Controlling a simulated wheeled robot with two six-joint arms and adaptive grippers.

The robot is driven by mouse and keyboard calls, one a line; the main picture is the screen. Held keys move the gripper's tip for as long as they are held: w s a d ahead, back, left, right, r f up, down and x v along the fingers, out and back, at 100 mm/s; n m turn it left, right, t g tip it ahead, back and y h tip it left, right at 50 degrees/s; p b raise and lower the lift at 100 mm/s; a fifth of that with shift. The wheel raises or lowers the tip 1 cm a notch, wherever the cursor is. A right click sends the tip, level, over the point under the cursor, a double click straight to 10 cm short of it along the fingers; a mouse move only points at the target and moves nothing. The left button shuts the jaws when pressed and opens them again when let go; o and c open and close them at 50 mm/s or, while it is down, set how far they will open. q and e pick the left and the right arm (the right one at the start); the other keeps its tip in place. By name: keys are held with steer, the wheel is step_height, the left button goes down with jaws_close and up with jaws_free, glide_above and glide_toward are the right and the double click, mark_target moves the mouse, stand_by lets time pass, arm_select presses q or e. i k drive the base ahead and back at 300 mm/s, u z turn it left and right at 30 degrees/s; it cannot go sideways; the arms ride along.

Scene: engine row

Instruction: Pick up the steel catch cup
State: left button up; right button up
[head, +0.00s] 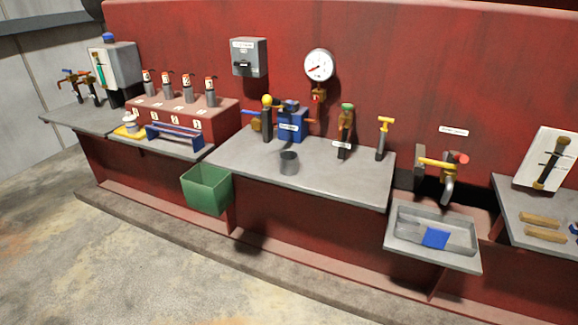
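The steel catch cup (289,162) is a small dark grey cylinder. Neither of my grippers shows in the head view.
Behind the cup are a blue valve block (291,127), a brass valve with a green knob (346,125) and a yellow-handled valve (383,138). A green bin (206,188) hangs at the front left. A sink tray (405,248) is at right. The floor in front is clear.

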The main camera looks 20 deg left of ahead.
mark_target(289, 163)
steer(key=u, duration=0.15)
steer(key=k, duration=0.4)
steer(key=z, duration=1)
steer(key=i, duration=1.65)
steer(key=u, duration=1)
